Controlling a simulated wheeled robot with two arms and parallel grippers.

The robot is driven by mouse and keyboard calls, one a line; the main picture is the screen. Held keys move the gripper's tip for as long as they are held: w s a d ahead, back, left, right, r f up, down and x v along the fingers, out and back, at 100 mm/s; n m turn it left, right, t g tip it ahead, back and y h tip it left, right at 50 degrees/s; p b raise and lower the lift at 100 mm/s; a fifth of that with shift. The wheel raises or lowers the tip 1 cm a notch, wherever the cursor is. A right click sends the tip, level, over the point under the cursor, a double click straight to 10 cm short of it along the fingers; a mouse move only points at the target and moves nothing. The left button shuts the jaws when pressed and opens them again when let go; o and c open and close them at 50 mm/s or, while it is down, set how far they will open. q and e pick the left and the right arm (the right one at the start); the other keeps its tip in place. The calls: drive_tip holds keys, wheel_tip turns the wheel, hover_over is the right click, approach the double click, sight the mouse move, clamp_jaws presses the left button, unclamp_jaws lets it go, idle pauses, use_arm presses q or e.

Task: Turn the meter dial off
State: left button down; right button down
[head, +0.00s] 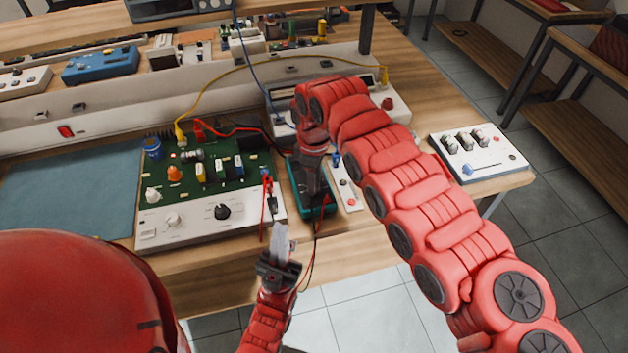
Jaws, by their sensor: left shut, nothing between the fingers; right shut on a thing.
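The meter (294,188) is a teal-edged handheld unit with a dark face, lying on the workbench right of the green circuit board. My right gripper (315,192) reaches down over the meter from above and is shut on its dial. The gripper hides the dial and most of the face, so I cannot read the dial's position. My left gripper (281,240) is shut and empty. It points up at the bench's front edge, below and left of the meter.
A circuit trainer (190,222) with knobs stands left of the meter. Red and black leads (268,200) hang near its right side. A small white switch strip (347,188) lies right of the meter. A white box (480,152) stands at the bench's right end.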

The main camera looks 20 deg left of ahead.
drive_tip(key=c, duration=0.6)
unclamp_jaws()
wheel_tip(320, 180, up, 17)
drive_tip(key=shift+r, duration=0.2)
